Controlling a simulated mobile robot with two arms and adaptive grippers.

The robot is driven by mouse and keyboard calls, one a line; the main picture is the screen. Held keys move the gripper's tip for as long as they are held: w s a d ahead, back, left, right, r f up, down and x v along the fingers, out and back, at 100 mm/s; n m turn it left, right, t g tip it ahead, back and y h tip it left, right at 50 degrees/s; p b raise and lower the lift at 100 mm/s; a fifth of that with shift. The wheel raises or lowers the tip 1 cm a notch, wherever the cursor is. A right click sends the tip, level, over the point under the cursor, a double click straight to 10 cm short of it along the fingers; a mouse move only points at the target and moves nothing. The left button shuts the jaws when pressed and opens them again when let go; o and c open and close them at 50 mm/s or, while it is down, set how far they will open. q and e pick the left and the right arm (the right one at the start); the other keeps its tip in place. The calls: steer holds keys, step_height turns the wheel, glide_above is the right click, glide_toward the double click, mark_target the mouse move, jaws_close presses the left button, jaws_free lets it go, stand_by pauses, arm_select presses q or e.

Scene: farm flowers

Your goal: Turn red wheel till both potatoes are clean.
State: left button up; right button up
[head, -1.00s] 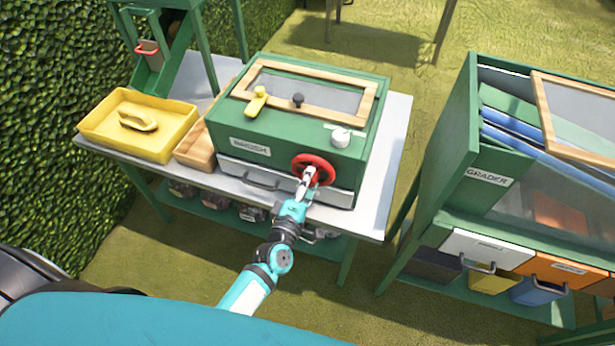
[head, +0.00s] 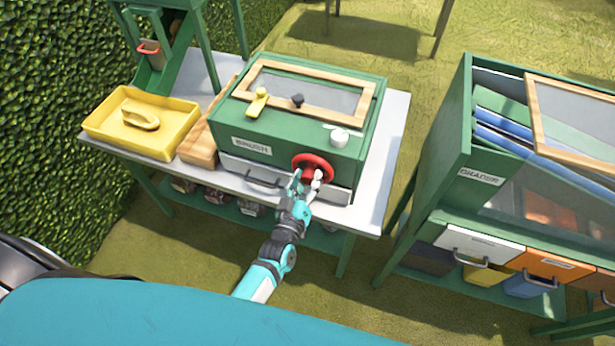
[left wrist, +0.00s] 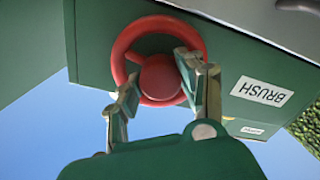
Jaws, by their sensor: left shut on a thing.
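The red wheel (head: 313,168) is on the front of the green box labelled BRUSH (head: 228,123). My left gripper (head: 307,186) is at the wheel, coming from the front. In the left wrist view, the fingers (left wrist: 157,82) straddle the red hub of the wheel (left wrist: 120,55), one finger on each side, shut on the wheel. The box lid has a wooden frame (head: 322,107) around a grey window. No potatoes can be made out through it. My right gripper is not in view.
A yellow tray (head: 100,126) stands left on the table (head: 388,165). A green GRADER stand (head: 450,160) is on the right, with a grass gap between.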

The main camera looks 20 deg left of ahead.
arm_select(q)
steer(key=shift+m, duration=1.5)
steer(key=shift+f, duration=0.1)
steer(key=o, duration=1.2)
steer(key=s, duration=1.2)
